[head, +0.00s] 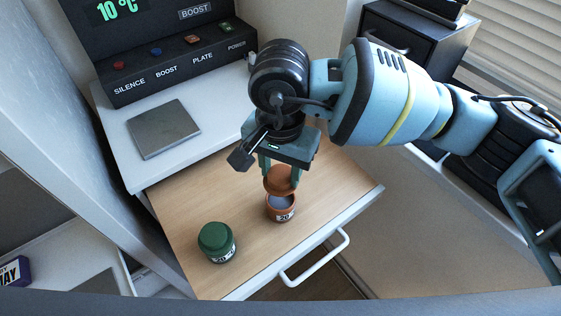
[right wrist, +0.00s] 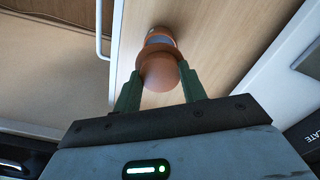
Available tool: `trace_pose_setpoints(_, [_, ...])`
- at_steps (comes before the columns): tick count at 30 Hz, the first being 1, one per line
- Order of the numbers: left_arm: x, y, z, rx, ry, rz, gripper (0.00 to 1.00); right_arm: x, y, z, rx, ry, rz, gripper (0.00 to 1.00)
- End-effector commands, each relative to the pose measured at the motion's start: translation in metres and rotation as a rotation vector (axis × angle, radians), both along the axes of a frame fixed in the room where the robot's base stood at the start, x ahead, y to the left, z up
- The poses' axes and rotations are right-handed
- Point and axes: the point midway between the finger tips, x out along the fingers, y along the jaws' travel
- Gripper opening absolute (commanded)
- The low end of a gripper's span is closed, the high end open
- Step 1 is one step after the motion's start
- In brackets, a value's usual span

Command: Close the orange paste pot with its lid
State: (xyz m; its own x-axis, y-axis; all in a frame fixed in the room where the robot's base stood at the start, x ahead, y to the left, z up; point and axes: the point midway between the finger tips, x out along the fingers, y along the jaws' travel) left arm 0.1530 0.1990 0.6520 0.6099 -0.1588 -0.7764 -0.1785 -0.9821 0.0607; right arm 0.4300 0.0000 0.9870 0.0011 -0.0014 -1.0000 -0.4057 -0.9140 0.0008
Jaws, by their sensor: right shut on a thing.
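My left gripper is not in view.
A green lidded pot (head: 216,243) stands in the wooden drawer (head: 185,213), left of the orange pot. The drawer's white handle (head: 316,259) is at the front. A grey plate (head: 163,129) and a control panel (head: 175,58) are behind. Bare drawer floor lies around the pots.

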Motion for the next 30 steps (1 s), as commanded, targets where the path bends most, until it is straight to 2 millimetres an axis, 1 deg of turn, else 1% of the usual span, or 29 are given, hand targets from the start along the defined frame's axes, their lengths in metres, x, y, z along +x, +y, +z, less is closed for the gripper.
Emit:
trace_pose_setpoints(1, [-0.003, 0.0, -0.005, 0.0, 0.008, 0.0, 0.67, 0.0, 0.0, -0.008, 0.0, 0.004, 0.0, 0.2])
trace_pose_setpoints(6, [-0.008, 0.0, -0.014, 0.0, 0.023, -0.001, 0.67, -0.001, 0.0, -0.023, 0.0, 0.005, 0.001, 0.2])
trace_pose_setpoints(13, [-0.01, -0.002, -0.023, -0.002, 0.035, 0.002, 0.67, 0.0, 0.0, -0.039, 0.0, 0.003, 0.001, 0.2])
trace_pose_setpoints(18, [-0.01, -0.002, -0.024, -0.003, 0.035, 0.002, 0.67, 0.0, 0.0, -0.042, 0.0, 0.001, 0.001, 0.2])
trace_pose_setpoints(30, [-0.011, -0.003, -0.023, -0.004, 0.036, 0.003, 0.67, 0.0, 0.0, -0.041, 0.001, 0.0, 0.001, 0.2])
